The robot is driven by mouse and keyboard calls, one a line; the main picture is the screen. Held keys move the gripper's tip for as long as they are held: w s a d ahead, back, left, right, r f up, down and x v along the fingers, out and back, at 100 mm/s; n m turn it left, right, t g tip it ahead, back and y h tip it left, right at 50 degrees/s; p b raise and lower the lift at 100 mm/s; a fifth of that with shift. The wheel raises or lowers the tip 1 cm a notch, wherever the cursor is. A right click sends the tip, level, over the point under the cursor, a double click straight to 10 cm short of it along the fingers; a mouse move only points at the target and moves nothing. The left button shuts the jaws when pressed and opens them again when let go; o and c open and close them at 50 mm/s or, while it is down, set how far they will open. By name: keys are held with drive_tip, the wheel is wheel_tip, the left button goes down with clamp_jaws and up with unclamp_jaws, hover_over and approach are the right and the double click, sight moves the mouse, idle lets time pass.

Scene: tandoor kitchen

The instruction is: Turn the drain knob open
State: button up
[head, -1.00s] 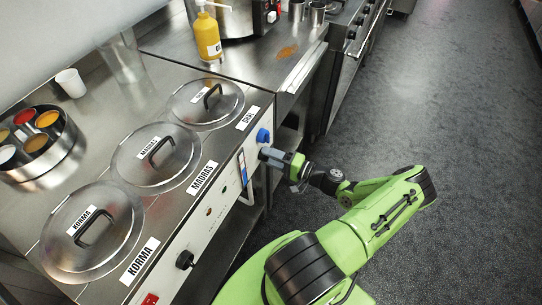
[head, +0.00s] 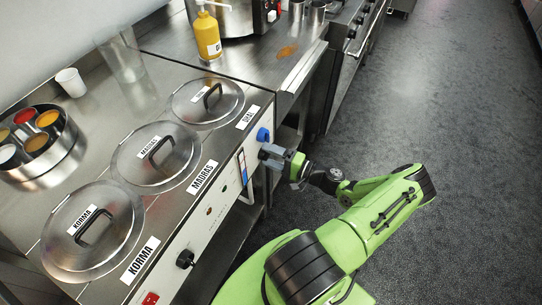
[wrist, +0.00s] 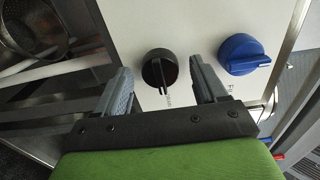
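A black round knob (wrist: 159,70) sits on the white front panel in the wrist view, between my fingertips with a gap on each side. My gripper (wrist: 161,64) is open and empty, pointing at the panel. In the head view my gripper (head: 270,154) is at the panel just below the blue knob and hides the black knob there.
The steel counter (head: 130,102) holds lidded pots labelled korma, madras and dal. Another black knob (head: 185,259) and a red switch (head: 150,299) are farther down the panel. A metal strainer (wrist: 35,25) is at the wrist view's upper left. The floor (head: 430,110) at right is clear.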

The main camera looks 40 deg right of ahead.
drive_tip(key=v, duration=1.5)
drive_tip(key=shift+s+p, duration=0.4)
drive_tip(key=shift+d, duration=0.1)
